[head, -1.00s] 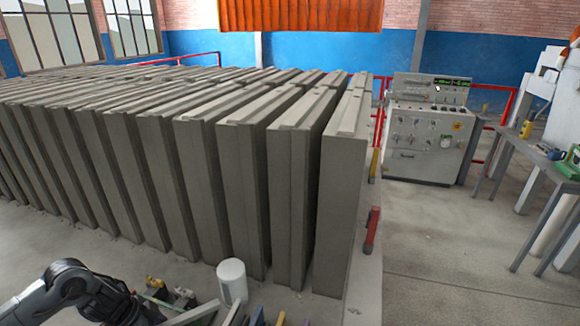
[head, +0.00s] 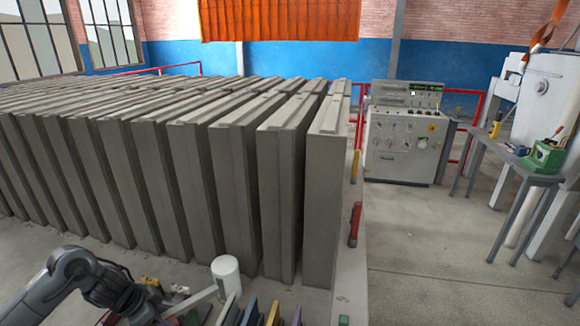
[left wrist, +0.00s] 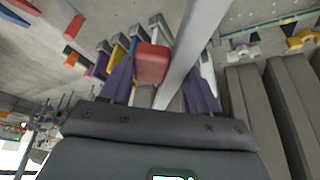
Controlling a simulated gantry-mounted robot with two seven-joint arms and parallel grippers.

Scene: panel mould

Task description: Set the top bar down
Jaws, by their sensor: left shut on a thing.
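The top bar is a long pale grey bar (left wrist: 198,45). In the left wrist view it runs from between my fingers up and out of the top of the frame. In the head view a pale length of the bar (head: 190,302) slants at the bottom edge, next to my left arm. The fingers are hidden there. My right gripper is not in view.
Rows of upright grey concrete panels (head: 281,190) fill the middle and left. A white cylinder (head: 226,278) stands before them, near several coloured upright pieces (head: 252,312). A control console (head: 403,140) and a table (head: 525,172) stand right. The floor (head: 430,260) there is clear.

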